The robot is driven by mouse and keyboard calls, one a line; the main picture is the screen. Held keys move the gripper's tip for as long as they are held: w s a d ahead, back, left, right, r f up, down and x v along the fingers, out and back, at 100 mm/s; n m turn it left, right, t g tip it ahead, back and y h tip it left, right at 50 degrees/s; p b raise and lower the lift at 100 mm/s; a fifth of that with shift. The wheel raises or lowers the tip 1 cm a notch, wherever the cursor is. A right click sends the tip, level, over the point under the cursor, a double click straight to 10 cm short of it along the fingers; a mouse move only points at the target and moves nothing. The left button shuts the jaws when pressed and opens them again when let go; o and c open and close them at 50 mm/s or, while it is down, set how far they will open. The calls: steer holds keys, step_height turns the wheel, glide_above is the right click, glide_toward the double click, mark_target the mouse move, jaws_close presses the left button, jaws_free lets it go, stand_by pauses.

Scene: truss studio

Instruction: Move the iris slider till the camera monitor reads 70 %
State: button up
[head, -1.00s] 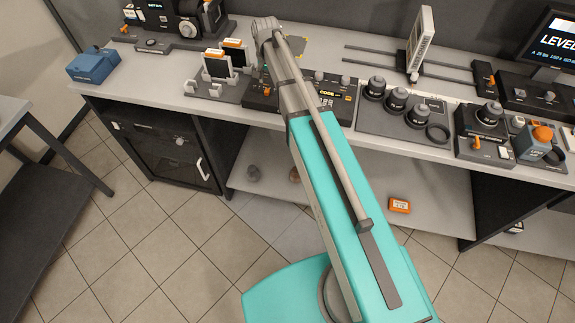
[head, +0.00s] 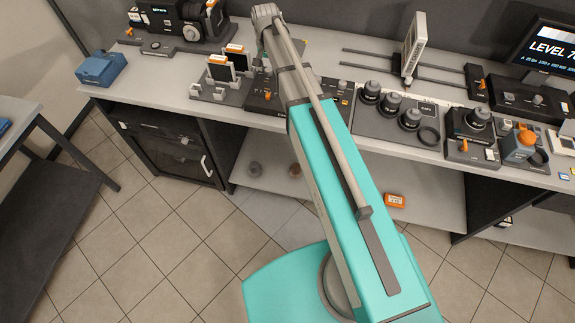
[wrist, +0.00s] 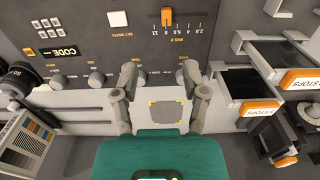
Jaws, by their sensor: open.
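A dark control panel (wrist: 130,45) fills the top of the wrist view. On it an orange slider knob (wrist: 167,17) sits in a slot beside a printed number scale running from about 2 to 11. My gripper (wrist: 160,75) is open and empty, its fingers spread at the panel's edge, below the knob in the wrist view. In the head view my arm hides much of this panel (head: 262,102). A monitor (head: 545,50) at the right shows "LEVEL 7" and part of another character, cut off by the frame edge. Its smaller line is unreadable.
Several knobs line the panel beside the slider. A stand with orange-labelled cards (head: 222,68) is left of it, and a lens tray (head: 380,125) is right. A white upright panel (head: 413,45) stands behind. A blue box (head: 101,68) is at the bench's left end.

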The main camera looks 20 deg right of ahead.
steer(key=s+f+n+b, duration=0.3)
steer(key=s, duration=0.6)
steer(key=s+f+n+b, duration=0.2)
steer(key=s+f+b, duration=0.15)
steer(key=s, duration=0.65)
step_height(320, 180, down, 28)
steer(key=s+b, duration=0.2)
steer(key=b, duration=2.6)
steer(key=shift+d+r, duration=0.25)
steer(key=shift+d, duration=0.1)
steer(key=shift+s, duration=0.1)
step_height(320, 180, up, 18)
steer(key=s+n+p, duration=0.1)
steer(key=p, duration=1.7)
steer(key=shift+s, duration=0.2)
